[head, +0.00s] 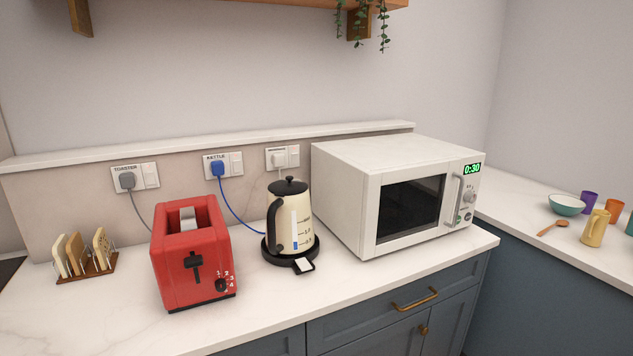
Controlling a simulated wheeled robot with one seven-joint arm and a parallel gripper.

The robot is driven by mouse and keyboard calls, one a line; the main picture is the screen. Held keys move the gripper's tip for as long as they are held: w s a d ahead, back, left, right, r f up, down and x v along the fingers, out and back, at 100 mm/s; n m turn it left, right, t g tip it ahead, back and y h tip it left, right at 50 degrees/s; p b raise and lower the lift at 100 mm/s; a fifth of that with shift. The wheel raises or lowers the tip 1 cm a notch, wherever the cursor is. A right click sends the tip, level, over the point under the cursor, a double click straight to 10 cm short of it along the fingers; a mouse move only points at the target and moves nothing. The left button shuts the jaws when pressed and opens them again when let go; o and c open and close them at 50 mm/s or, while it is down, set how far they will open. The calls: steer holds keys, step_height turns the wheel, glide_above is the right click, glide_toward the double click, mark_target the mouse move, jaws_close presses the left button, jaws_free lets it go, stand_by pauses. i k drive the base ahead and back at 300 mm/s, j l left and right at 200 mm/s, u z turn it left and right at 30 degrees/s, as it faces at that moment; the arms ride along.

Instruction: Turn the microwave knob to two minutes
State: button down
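The white microwave (345,165) stands at the right end of the marble counter, its front turned toward the right and toward me. Its door, with a dark window (411,208) and a vertical handle (456,202), looks shut. The green display (472,168) reads 0:30. The round grey knob (470,197) sits below the display on the right-hand panel, with small buttons (463,217) under it. The knob's pointer is too small to read. My gripper is not in view.
Left of the microwave stand a cream kettle (293,222), a red toaster (193,255) and a toast rack (87,262). Blue drawers (400,303) are below. The right counter holds a teal bowl (566,206), wooden spoon (552,228), yellow jug (594,229) and cups (589,201).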

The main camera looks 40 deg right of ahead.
mark_target(469, 196)
steer(key=z, duration=1.45)
